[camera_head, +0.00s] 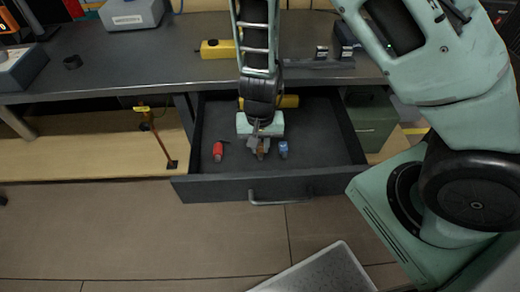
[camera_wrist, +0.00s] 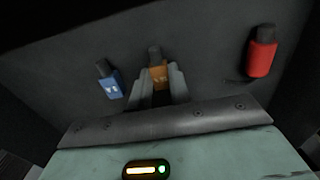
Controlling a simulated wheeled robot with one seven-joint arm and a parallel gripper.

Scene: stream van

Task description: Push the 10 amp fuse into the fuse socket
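Three small fuse-like pieces are in the open drawer (camera_head: 330,150): a red one (camera_head: 218,151), an orange one (camera_head: 261,153) and a blue one (camera_head: 283,149). The wrist view shows the blue piece (camera_wrist: 112,85) left, the orange piece (camera_wrist: 157,75) in the middle and the red piece (camera_wrist: 262,52) right. Their markings are too small to read, so I cannot tell which is 10 amp. My gripper (camera_head: 260,147) points down into the drawer. Its fingers (camera_wrist: 159,82) flank the orange piece; whether they press on it is unclear. I cannot identify the fuse socket for certain.
The bench top (camera_head: 180,60) is above and behind the drawer. A yellow box (camera_head: 217,49) and two small dark blocks on a rail (camera_head: 321,53) stand on it. A yellow object lies at the drawer's back. The drawer front with its handle (camera_head: 278,199) faces open floor.

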